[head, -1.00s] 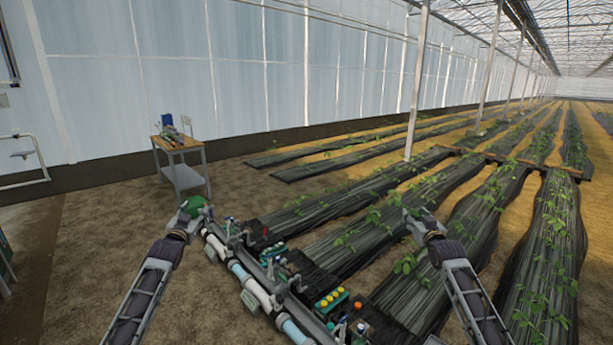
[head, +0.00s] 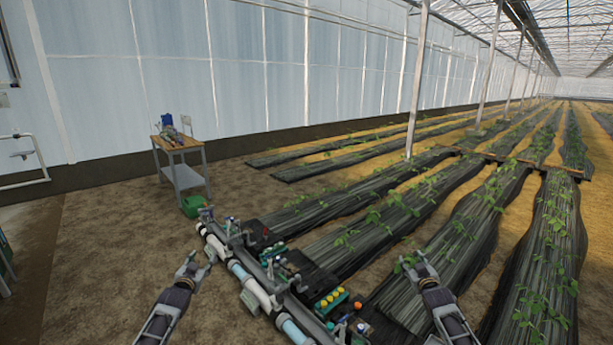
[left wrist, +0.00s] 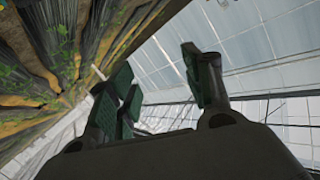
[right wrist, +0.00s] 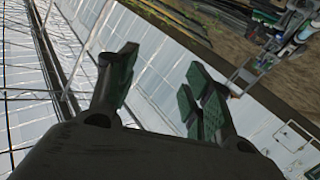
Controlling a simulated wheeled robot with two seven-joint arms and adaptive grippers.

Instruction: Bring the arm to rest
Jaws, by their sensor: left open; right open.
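My left gripper (head: 196,268) is open and empty, low in the head view, just left of the pipe skid. Its parted fingers show in the left wrist view (left wrist: 160,92) with only the greenhouse wall and roof between them. My right gripper (head: 414,262) is open and empty over the black-covered plant rows, right of the skid. Its parted fingers show in the right wrist view (right wrist: 158,88) with the wall behind them. Neither gripper touches anything that I can see.
The skid (head: 243,273) with white pipes and valves runs between my arms. A green container (head: 193,206) sits at its far end. A small table (head: 180,165) with equipment stands beyond. A post (head: 417,85) rises among the rows. Bare soil at left is clear.

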